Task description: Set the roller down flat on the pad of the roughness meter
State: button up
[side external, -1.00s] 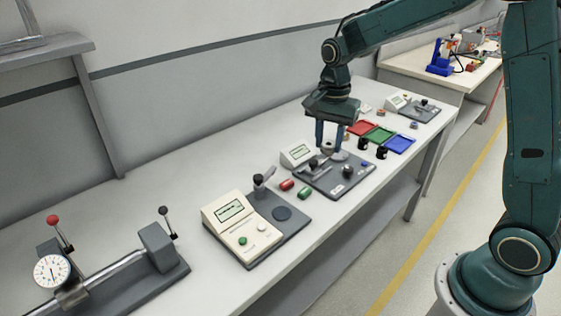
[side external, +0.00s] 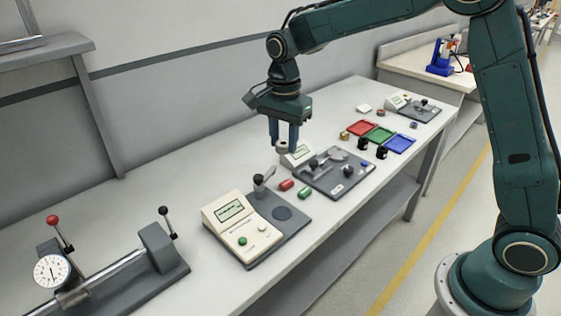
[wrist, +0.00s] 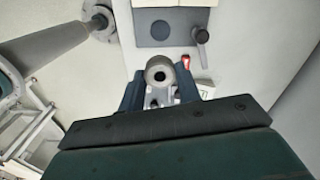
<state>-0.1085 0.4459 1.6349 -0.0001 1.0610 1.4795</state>
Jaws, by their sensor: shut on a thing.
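My gripper (side external: 283,146) is shut on the roller (side external: 282,147), a small grey ring-shaped part, and holds it in the air above the bench. In the wrist view the roller (wrist: 160,74) sits between the fingers, with its dark bore facing the camera. The beige meter with a display (side external: 233,216) has a dark grey base with a round darker pad (side external: 282,213). That pad, also in the wrist view (wrist: 160,30), is bare. The roller is well above and apart from it.
A black-knobbed lever (side external: 261,182) stands on the meter's base beside the pad. Red and green cylinders (side external: 288,185) lie just behind the base. A second plate with fittings (side external: 333,174) and coloured trays (side external: 380,135) stand farther right. A dial gauge (side external: 52,271) stands at front left.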

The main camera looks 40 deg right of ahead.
send_over(282, 213)
notch_tip(282, 213, down, 16)
jog(key=shift+r, duration=0.15)
dwell(0.5)
jog(key=shift+f, duration=2.1)
jog(key=shift+f, duration=0.15)
jog(key=o, duration=1)
jog(key=shift+r, duration=6.2)
